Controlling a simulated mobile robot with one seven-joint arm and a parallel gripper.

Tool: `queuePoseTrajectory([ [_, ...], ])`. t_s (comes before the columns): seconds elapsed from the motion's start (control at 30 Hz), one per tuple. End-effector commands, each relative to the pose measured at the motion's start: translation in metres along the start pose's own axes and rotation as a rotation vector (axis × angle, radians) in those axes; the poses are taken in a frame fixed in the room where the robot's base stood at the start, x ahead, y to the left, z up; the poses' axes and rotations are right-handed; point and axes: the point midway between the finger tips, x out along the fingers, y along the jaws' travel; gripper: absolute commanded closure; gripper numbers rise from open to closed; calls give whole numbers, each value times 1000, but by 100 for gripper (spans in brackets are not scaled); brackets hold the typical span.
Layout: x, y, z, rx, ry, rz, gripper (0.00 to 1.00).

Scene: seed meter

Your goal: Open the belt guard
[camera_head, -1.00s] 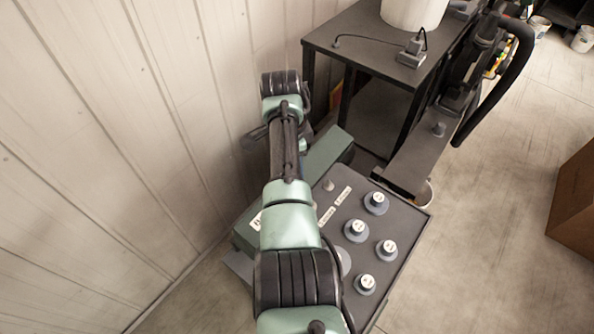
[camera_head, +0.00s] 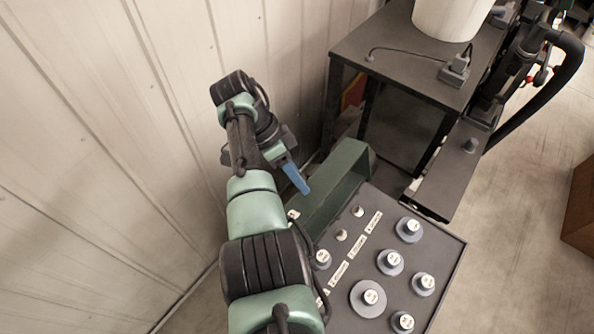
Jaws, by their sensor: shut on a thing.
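The green belt guard (camera_head: 345,170) is a long cover along the wall side of the dark panel. My gripper (camera_head: 298,182), with a blue finger showing, is over the guard's wall side, at the end of my arm. It is shut on what appears to be the guard; the exact grip point is hard to make out. My arm hides the guard's near end. I cannot tell how far the guard is tilted.
A dark panel (camera_head: 449,250) with several round knobs lies right of the guard. A dark table (camera_head: 400,45) bearing a white bucket (camera_head: 447,18) stands behind. The pale ribbed wall (camera_head: 90,130) is close on the left. Open floor (camera_head: 520,190) lies right.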

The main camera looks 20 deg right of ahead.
Motion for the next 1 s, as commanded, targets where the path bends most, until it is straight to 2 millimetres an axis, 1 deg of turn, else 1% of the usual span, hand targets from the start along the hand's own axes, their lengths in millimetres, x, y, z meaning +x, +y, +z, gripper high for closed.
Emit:
queuePoseTrajectory([
  [0.03, 4, 1, 1, -1, 1, 6, 100],
  [0.27, 5, 2, 1, -2, 1, 10, 100],
  [0.3, 5, 2, 1, -2, 1, 11, 63],
  [0.37, 5, 2, 1, -2, 1, 11, 52],
  [0.77, 1, 1, 0, -1, 1, 5, 52],
  [0.87, -6, 0, 1, -1, 1, 4, 52],
  [0.97, -21, -1, 1, -1, 2, 1, 52],
  [1.0, -28, -2, 2, -1, 2, 0, 52],
])
